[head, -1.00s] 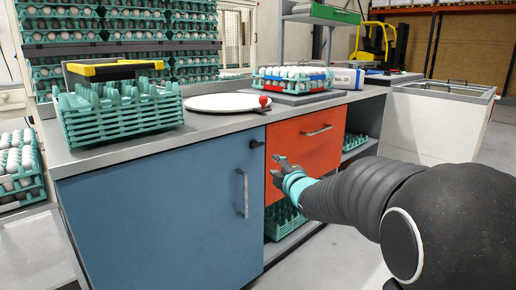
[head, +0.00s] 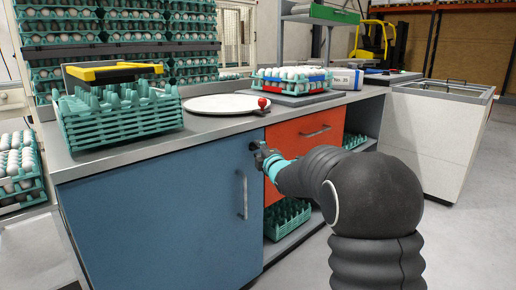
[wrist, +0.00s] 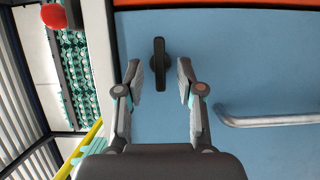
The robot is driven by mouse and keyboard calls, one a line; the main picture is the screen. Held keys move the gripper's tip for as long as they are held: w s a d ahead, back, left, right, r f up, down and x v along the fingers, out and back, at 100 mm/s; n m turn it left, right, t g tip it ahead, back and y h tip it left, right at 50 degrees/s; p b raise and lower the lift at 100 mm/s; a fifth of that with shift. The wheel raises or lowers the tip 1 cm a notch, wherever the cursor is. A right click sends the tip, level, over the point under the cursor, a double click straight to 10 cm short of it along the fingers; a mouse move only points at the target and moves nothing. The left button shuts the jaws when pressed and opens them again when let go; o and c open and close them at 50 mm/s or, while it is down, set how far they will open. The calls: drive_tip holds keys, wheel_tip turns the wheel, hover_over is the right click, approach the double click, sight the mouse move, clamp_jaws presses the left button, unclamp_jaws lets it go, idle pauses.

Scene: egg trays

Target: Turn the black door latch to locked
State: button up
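The black door latch (wrist: 159,64) is on the blue cabinet door (head: 160,215), near the door's upper right corner in the head view. In the wrist view its bar stands upright in the picture, across a round base. My gripper (wrist: 159,80) is open, with one finger on each side of the latch and a visible gap on both sides. In the head view my gripper (head: 260,152) is at the door's upper right corner and mostly covers the latch. Contact with the door cannot be told.
The door's metal handle (head: 243,194) is below the latch in the head view. An orange drawer (head: 300,135) is to the right. A red-knobbed lever (head: 263,103) stands on the counter just above. A green egg tray stack (head: 120,122) sits at the counter's left.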

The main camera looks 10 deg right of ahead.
drive_tip(key=shift+x, duration=0.9)
clamp_jaws()
